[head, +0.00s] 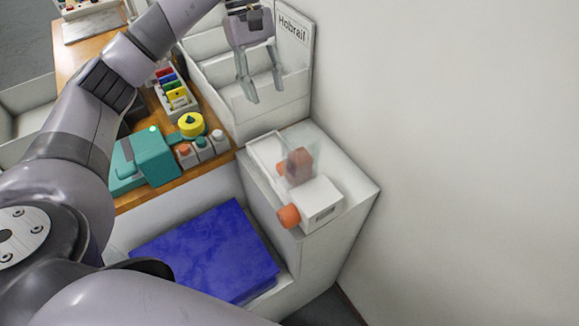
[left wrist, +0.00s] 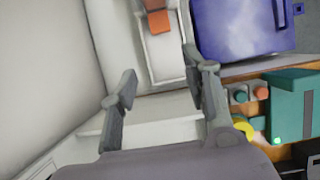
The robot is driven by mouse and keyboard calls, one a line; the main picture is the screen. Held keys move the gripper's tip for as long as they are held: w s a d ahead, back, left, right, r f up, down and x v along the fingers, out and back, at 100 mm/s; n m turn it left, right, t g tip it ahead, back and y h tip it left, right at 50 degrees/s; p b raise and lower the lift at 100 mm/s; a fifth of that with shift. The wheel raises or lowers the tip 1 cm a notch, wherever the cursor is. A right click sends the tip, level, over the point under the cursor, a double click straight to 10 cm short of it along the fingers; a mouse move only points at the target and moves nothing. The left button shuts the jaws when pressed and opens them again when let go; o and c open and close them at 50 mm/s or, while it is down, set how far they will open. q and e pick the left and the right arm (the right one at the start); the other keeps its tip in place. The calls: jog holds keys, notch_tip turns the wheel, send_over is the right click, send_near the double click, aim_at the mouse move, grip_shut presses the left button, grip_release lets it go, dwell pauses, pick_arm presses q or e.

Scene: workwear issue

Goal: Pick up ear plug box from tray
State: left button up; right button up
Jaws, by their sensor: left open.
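A shallow white tray (head: 264,151) lies on top of a white cabinet against the wall. In it stands a small see-through box with reddish-brown contents (head: 298,166), which looks like the ear plug box. In the left wrist view an orange-brown block (left wrist: 157,20) shows in the tray (left wrist: 166,70) at the top edge. My left gripper (head: 265,93) is open and empty, fingers pointing down, above and behind the tray in front of a white labelled rack. Its fingertips (left wrist: 163,78) are apart from the box. My right gripper is not in view.
A white box with an orange knob (head: 318,204) sits at the cabinet's front edge, close to the tray. A teal device (head: 145,158) and small coloured items stand on the wooden counter. The wall bounds the right.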

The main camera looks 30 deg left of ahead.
pick_arm(q)
jog(key=p+x, duration=0.3)
jog(key=x, duration=0.9)
jog(key=shift+p, duration=0.4)
jog(key=shift+s+d+f+p, duration=0.25)
jog(key=shift+d+f+p, duration=0.05)
jog(key=shift+p, duration=0.1)
jog(key=p+x, duration=0.2)
jog(key=x, duration=0.2)
jog(key=shift+s+d+p, duration=0.1)
jog(key=shift+s+p, duration=0.05)
jog(key=shift+p, duration=0.15)
jog(key=shift+f, duration=0.25)
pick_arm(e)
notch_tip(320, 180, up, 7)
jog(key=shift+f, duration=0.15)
pick_arm(q)
jog(key=shift+c, duration=0.5)
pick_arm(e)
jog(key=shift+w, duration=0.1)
